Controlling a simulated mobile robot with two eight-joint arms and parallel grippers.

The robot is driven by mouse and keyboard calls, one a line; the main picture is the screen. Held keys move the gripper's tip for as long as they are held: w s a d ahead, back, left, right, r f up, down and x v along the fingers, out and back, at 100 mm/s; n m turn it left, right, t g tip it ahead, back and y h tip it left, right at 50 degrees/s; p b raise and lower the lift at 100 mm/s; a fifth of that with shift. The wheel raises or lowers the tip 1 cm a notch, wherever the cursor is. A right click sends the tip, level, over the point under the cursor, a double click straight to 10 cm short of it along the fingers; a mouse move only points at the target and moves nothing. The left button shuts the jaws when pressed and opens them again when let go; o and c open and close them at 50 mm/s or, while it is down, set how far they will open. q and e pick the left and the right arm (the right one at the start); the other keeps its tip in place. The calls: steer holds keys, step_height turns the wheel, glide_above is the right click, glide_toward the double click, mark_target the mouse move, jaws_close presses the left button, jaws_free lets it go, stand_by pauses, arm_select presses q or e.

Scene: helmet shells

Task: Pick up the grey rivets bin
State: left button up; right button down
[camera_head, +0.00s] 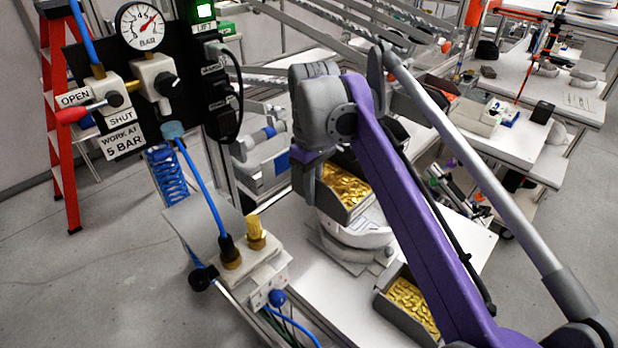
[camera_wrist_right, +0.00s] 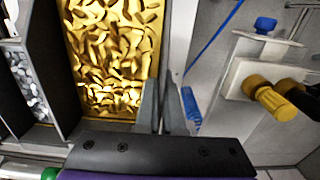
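My right gripper (camera_head: 306,180) points down at the left wall of a dark grey bin with gold pieces (camera_head: 345,188). The wrist view shows the gripper (camera_wrist_right: 166,85) with its two fingers close together on the wall of the gold-filled bin (camera_wrist_right: 72,70), one finger inside and one outside. Next to it in the wrist view is a dark bin with small silver-grey pieces (camera_wrist_right: 30,85), partly cut off at the left edge. I cannot tell that bin in the head view, where my purple arm covers much. My left gripper is out of view.
The gold-filled bin is at a white round stand (camera_head: 352,234) on a white table (camera_head: 318,282). Another bin of gold pieces (camera_head: 412,308) is at the table's front. A valve block with a yellow fitting (camera_head: 256,233) and blue hoses stands left. A gauge panel (camera_head: 150,75) rises behind it.

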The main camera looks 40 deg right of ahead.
mark_target(328, 202)
steer(key=shift+s+d, duration=0.15)
steer(key=shift+s, duration=1.8)
steer(key=shift+f, duration=0.1)
